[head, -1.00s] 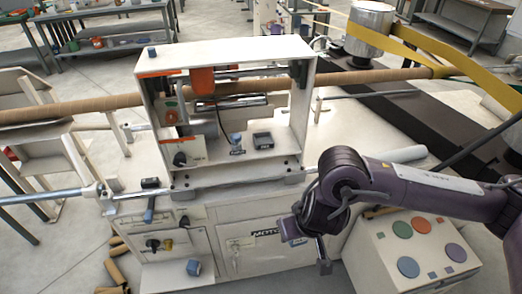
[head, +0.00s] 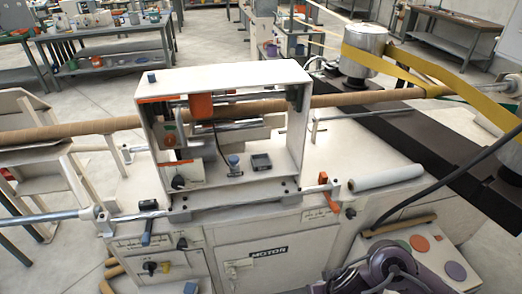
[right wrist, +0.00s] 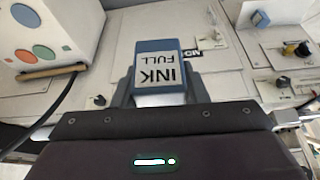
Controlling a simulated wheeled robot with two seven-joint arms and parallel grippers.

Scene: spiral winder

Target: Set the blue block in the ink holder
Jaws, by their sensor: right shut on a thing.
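The blue block (right wrist: 150,48), with a white face reading INK FULL, is between the two fingers of my right gripper (right wrist: 160,88) in the right wrist view. The gripper is shut on it, and the lettering appears upside down. In the head view my right arm shows at the bottom right, while its gripper and the block are out of frame. A small dark square open holder (head: 261,162), which looks like the ink holder, sits on the machine shelf inside the white frame. It appears empty. My left gripper is not in view.
A blue-grey piece (head: 234,162) stands just left of the holder. Another blue block (head: 190,287) is low on the front ledge, also in the right wrist view (right wrist: 260,18). The white frame (head: 223,77) overhangs the shelf. A button box (head: 433,258) stands at right.

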